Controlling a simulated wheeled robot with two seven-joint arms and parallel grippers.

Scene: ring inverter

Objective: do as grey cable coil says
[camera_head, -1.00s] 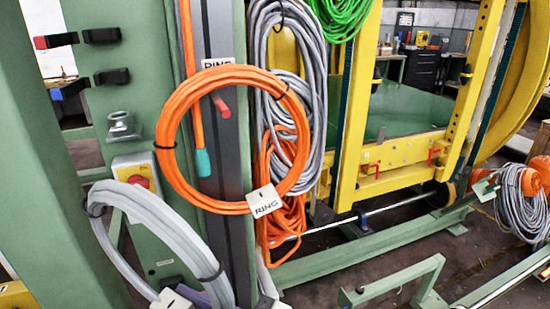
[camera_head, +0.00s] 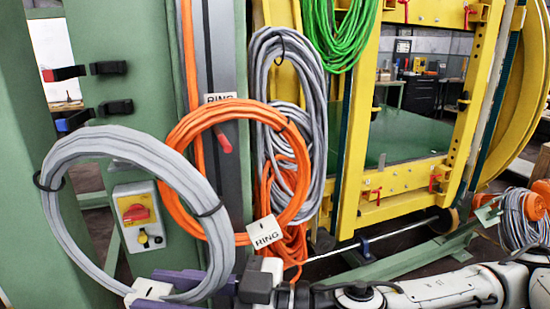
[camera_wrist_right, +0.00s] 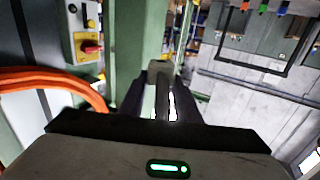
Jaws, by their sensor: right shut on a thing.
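The grey cable coil (camera_head: 68,230) is a large loop at the left of the head view, with black ties and a white tag (camera_head: 150,288) at its bottom. I cannot read the tag. My right gripper (camera_head: 165,288), with purple fingers, comes in from the right and is shut on the coil's lower part beside the tag. The coil stands upright, in front of the green column. In the right wrist view, the gripper (camera_wrist_right: 160,105) has a narrow grey piece between its dark fingers. My left gripper is not in view.
A control box with a red-and-yellow switch (camera_head: 135,212) shows through the grey loop. More grey (camera_head: 262,75) and green cables (camera_head: 340,35) hang behind.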

